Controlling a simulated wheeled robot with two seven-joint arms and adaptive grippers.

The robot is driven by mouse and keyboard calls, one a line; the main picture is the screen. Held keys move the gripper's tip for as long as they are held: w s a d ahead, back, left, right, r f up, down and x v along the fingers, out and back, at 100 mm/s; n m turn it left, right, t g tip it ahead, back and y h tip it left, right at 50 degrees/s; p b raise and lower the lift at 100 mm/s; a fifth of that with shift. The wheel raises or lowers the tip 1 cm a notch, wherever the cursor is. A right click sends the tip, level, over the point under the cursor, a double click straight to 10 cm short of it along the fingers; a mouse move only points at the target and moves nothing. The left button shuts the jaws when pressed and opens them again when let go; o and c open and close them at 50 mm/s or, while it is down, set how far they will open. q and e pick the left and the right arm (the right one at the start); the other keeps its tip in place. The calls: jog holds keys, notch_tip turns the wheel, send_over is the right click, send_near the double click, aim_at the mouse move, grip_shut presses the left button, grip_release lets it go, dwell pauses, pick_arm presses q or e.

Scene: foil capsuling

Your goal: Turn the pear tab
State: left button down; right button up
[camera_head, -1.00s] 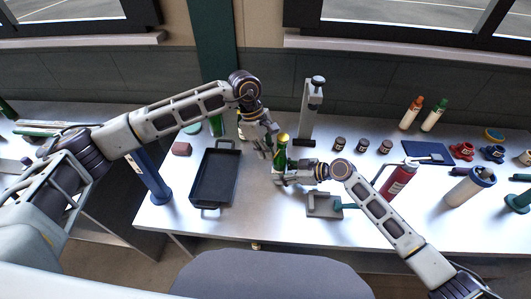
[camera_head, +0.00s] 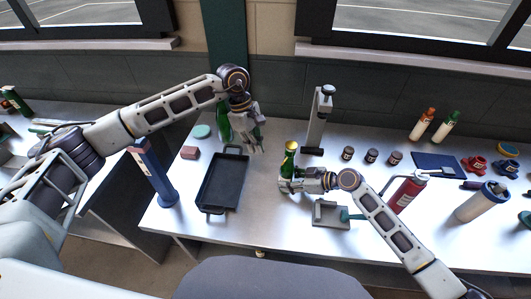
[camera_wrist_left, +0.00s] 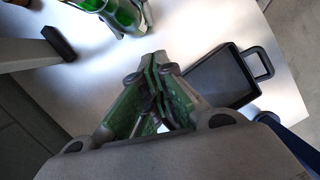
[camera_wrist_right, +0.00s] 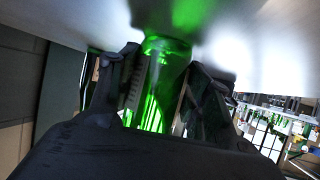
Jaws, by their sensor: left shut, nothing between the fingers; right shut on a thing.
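A green bottle (camera_head: 288,165) with a gold top (camera_head: 291,145) stands upright on the bench in the head view. My right gripper (camera_head: 288,184) is shut on its lower part; the right wrist view shows the green glass (camera_wrist_right: 160,95) between the fingers. The bottle also shows at the top of the left wrist view (camera_wrist_left: 122,14). My left gripper (camera_head: 257,147) is shut and empty, above the bench to the left of the bottle and apart from it; its fingertips meet in the left wrist view (camera_wrist_left: 155,62). I cannot make out a pear tab.
A black tray (camera_head: 211,206) lies left of the bottle. Another green bottle (camera_head: 222,124) stands behind my left gripper. A grey upright stand (camera_head: 317,122) is behind the held bottle. A grey block-like fixture (camera_head: 328,222) and red cylinder (camera_head: 408,193) are to the right.

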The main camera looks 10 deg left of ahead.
pick_arm(q)
jog(key=w+a+r, duration=0.2)
jog(key=a, duration=0.4)
jog(key=shift+w+r, duration=0.2)
jog(key=shift+w, duration=0.05)
